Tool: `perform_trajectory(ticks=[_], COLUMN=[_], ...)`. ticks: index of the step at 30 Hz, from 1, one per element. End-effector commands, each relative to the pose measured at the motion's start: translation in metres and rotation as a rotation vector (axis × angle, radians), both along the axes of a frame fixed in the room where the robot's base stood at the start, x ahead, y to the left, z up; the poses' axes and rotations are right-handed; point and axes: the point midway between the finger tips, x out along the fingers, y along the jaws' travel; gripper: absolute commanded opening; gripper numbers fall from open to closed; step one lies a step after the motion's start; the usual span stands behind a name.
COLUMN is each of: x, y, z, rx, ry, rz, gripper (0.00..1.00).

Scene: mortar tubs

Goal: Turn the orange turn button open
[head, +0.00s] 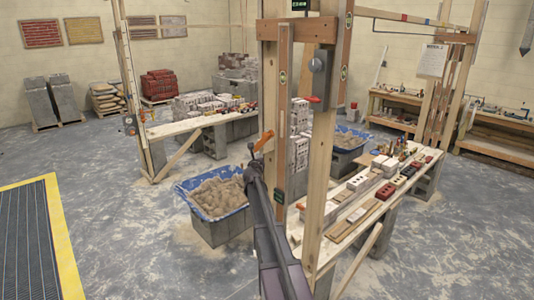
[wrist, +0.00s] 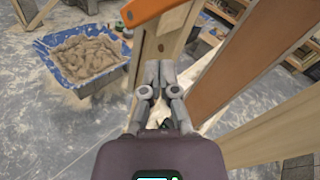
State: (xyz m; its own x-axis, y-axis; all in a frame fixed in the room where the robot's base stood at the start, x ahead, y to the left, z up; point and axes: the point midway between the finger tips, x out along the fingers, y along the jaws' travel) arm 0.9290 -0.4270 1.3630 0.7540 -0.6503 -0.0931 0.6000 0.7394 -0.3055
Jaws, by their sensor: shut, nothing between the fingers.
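The orange turn button (head: 264,141) shows in the head view as a small slanted bar on the left side of a wooden post. In the wrist view an orange bar (wrist: 147,11) lies slanted across the top edge, partly cut off, in front of the wooden post. My gripper (head: 252,150) is just below and left of the button in the head view. In the wrist view my gripper (wrist: 160,72) is shut and empty, its fingertips below the orange bar.
Wooden posts (head: 320,180) stand close to the right of my arm. A blue tub of mortar (head: 216,196) sits on grey blocks to the left. A plank bench (head: 340,222) with bricks is at the right. The grey floor at the left is open.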

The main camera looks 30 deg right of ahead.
Motion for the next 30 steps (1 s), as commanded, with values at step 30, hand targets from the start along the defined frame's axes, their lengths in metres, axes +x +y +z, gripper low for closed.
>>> perform_trajectory(ticks=[30], x=[-0.124], y=[-0.023], z=[-0.013], rx=[0.269], ry=[-0.669], rz=[0.785], gripper=[0.0])
